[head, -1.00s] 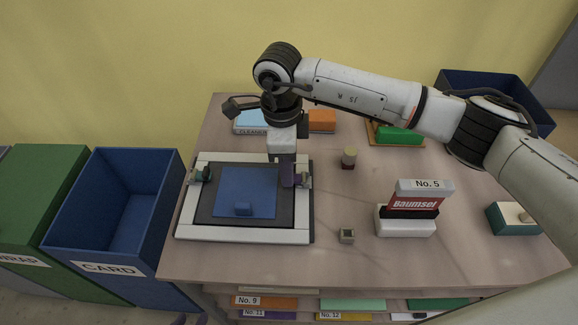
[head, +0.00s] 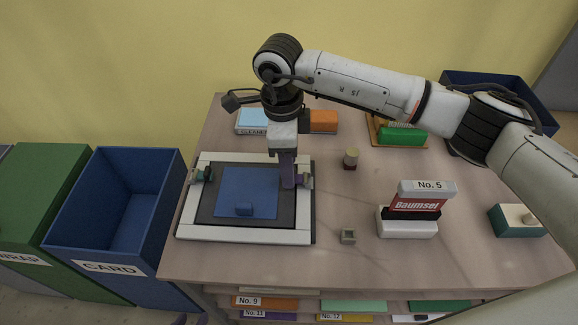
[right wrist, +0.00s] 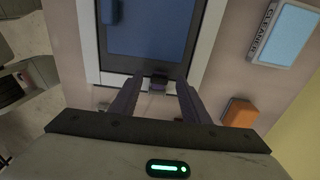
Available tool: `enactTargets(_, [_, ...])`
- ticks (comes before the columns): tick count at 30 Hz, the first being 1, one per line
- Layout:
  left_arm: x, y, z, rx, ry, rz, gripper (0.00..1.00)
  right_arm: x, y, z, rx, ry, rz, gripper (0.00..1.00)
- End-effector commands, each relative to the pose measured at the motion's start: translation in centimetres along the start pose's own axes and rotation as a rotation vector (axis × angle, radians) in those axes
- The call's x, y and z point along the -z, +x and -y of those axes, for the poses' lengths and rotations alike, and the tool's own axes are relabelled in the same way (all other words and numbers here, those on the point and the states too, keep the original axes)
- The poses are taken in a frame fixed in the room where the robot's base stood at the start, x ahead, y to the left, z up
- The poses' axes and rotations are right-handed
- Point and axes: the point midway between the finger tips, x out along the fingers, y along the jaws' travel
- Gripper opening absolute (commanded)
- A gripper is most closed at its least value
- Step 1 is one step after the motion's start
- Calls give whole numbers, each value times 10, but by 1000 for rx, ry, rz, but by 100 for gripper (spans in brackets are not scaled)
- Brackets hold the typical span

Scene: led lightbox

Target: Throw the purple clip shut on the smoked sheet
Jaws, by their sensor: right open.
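The smoked sheet (head: 285,210) lies dark in a white frame (head: 240,236), under a smaller blue sheet (head: 240,185) with a small raised tab. The purple clip (head: 306,180) sits on the frame's right side, partly hidden by my right gripper. In the right wrist view the clip (right wrist: 158,83) is a dark block at the frame edge, between and just beyond the fingertips. My right gripper (right wrist: 158,88) is open around that line, its purplish fingers apart. In the head view my right gripper (head: 288,186) points down beside the clip. Small purple tips of my left gripper (head: 190,320) show at the bottom edge.
A cleaner box (head: 252,120) and orange block (head: 323,121) are behind. Blue bin (head: 75,230) stands left.

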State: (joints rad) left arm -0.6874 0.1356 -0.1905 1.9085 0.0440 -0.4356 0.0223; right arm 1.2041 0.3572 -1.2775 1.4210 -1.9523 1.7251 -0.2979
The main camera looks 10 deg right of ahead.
Motion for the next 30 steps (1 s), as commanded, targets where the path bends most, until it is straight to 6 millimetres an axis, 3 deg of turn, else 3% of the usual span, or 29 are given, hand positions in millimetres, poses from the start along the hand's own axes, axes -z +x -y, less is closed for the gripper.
enactTargets(9, [-6,7,1,0,0,-1,31,0,-62,1,5,0,1,42])
enactTargets(13, [-7,8,1,0,0,-1,31,0,-80,1,4,1,0,42])
enactTargets(18, [-8,9,1,0,0,-1,31,0,-90,0,1,0,0,42])
enactTargets(30, [-7,9,1,0,0,-2,31,0,-90,0,1,0,-1,42])
